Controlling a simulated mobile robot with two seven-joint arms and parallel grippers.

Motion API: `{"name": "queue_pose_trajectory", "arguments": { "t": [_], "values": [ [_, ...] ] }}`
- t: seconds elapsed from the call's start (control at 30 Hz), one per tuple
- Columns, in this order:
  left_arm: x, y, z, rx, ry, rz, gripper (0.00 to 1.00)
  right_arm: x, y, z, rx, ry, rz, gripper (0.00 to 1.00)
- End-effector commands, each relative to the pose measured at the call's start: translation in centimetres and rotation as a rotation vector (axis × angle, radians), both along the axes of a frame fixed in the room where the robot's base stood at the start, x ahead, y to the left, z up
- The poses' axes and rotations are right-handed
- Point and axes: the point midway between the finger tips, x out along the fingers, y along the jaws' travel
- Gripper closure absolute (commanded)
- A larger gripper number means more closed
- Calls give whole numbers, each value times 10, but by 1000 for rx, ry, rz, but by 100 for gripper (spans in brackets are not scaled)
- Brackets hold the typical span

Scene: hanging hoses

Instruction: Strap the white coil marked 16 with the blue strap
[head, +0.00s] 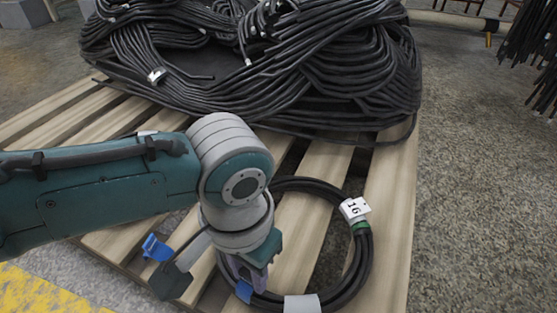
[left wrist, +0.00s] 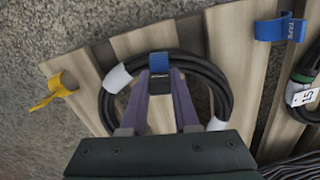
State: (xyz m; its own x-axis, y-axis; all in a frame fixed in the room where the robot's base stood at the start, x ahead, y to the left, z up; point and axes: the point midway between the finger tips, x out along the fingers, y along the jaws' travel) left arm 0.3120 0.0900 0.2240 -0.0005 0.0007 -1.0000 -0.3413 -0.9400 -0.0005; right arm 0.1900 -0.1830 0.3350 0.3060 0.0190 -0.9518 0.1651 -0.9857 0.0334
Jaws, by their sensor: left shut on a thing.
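The coil (head: 366,262) marked 16 is black hose lying on the pallet. It has a white tag (head: 354,209) reading 16, a green band beside the tag, and a white wrap (head: 302,304). My left gripper (head: 246,284) points down at its near-left side and is shut on a blue strap (head: 243,291). In the left wrist view, the blue strap (left wrist: 160,63) sits at the fingertips across the hose ring (left wrist: 215,78); I cannot tell whether it closes around the hose. The arm hides part of the coil. My right gripper is not in view.
Another blue strap (head: 155,248) lies left of my gripper. A yellow strap (left wrist: 52,92) lies near the pallet edge. A second coil with a tag (left wrist: 304,97) seeming to read 15 is at the right of the wrist view. A large black hose pile (head: 330,65) fills the pallet's back.

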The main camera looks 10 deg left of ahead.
Motion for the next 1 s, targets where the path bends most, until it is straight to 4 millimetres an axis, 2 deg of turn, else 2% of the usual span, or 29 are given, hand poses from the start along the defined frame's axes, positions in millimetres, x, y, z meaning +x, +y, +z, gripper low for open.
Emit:
{"name": "queue_pose_trajectory", "arguments": {
  "t": [0.27, 1.0],
  "values": [
    [0, 0, -2, 0, 0, 0, 100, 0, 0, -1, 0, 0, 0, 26],
    [0, -1, -22, -1, 0, 0, 100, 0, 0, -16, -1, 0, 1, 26]
  ]
}}
